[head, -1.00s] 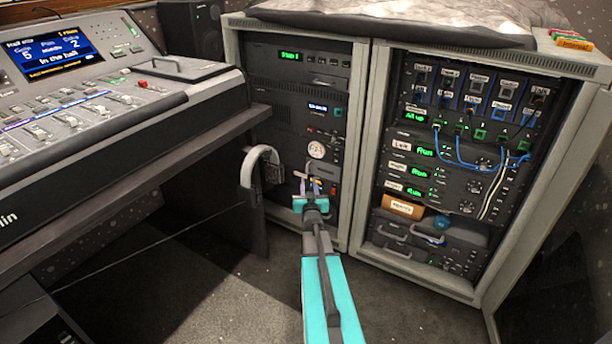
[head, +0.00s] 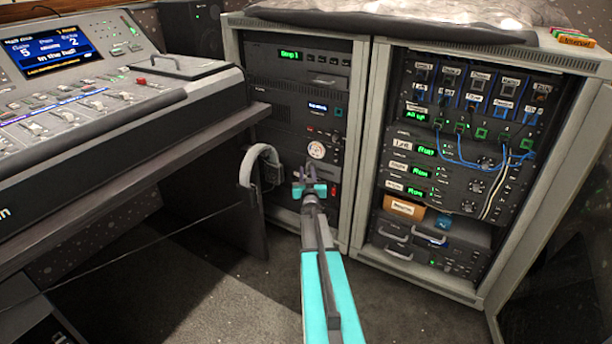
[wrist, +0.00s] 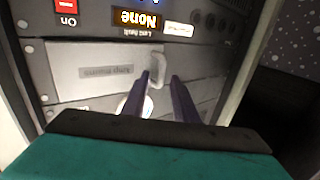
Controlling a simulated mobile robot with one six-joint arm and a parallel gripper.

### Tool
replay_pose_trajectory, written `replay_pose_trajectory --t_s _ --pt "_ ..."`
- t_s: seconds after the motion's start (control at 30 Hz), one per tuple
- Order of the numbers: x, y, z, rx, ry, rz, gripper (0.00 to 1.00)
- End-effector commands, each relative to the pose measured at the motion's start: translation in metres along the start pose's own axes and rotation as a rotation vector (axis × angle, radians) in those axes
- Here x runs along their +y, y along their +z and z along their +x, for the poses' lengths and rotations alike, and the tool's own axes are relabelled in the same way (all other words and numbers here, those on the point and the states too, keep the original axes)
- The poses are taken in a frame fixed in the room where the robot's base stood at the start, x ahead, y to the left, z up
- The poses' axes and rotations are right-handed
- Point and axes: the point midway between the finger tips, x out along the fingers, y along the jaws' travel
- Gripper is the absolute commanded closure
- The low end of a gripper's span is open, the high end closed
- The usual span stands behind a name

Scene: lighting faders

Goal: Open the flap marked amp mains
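The amp mains flap (wrist: 75,88) is a pale grey panel in the wrist view, where its label (wrist: 105,72) reads upside down. It looks shut, flush with the rack front. A light grey loop handle (wrist: 157,70) stands at its right end. My gripper (wrist: 163,77) is open, its two dark purple fingers pointing at the rack. The handle shows between the fingertips; I cannot tell whether either finger touches it. In the head view my gripper (head: 309,178) is at the left rack, below a round white gauge (head: 316,150), and hides most of the flap.
In the wrist view an amber "None" display (wrist: 138,18) and a red "On" switch (wrist: 67,5) sit beyond the flap. A desk end panel with a grey curved bracket (head: 258,155) stands close left of my gripper. A second rack (head: 365,200) stands right. Floor in front is clear.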

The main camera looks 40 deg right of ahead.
Motion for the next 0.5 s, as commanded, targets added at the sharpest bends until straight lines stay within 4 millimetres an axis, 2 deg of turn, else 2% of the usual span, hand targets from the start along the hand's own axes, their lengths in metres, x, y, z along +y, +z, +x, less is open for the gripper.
replay_pose_trajectory --t_s 0.3,0.47,0.5 --pt "0.0002 -0.0003 0.0009 0.000 0.000 0.000 0.74" --pt "0.0003 -0.0002 0.0008 0.000 0.000 0.000 1.00" --pt "0.0004 -0.0002 0.0008 0.000 0.000 0.000 1.00"
